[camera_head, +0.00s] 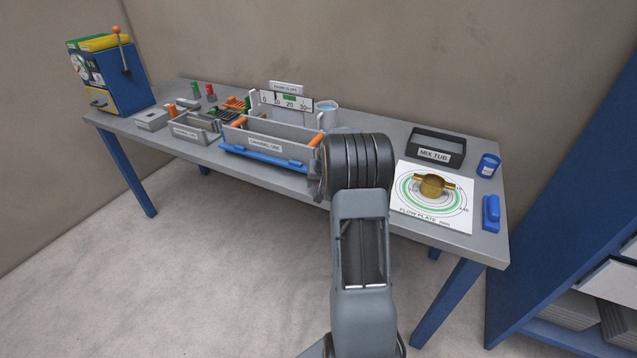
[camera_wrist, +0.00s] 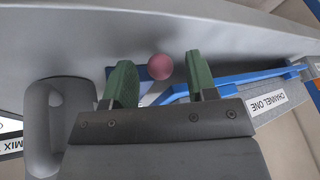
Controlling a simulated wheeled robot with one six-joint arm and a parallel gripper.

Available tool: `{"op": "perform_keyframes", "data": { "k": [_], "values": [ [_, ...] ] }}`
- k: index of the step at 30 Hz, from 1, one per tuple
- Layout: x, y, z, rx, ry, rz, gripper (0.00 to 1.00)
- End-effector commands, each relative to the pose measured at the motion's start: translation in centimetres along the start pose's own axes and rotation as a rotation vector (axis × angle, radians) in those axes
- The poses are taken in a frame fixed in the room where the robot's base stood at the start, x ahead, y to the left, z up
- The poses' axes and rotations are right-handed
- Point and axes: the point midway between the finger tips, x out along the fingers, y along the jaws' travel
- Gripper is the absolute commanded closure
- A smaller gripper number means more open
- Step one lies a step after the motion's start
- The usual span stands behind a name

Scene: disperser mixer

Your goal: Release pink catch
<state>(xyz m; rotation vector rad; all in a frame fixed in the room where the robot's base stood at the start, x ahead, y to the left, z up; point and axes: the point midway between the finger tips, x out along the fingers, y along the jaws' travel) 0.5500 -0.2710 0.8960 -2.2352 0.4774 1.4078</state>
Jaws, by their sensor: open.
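A small round pink knob (camera_wrist: 160,67), which looks like the pink catch, shows in the wrist view. In that picture it lies between the two green fingers of my gripper (camera_wrist: 158,80), with visible space on either side. My gripper is open; I cannot tell how far the fingertips are from the knob in depth. A blue bar (camera_wrist: 245,76) runs beside it along the CHANNEL ONE tray (camera_wrist: 275,100). In the head view the blue bar (camera_head: 262,155) lies along the front of the tray (camera_head: 262,141); my arm hides my gripper and the pink knob.
A grey rounded shape (camera_wrist: 60,125) stands left of my gripper in the wrist view. On the table are a mug (camera_head: 327,117), the MIX TUB (camera_head: 433,153), a flow plate (camera_head: 425,213) with a brass piece (camera_head: 432,187), and a blue cup (camera_head: 488,166).

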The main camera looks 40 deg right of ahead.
Motion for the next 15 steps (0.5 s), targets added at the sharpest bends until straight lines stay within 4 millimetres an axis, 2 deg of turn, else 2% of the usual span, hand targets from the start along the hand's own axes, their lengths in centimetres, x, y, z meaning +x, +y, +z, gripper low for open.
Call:
{"op": "perform_keyframes", "data": {
  "k": [12, 15],
  "values": [
    [0.59, -0.03, 0.01, 0.000, 0.000, 0.000, 0.48],
    [0.59, -0.02, 0.02, 0.000, 0.000, 0.000, 0.56]
  ]
}}
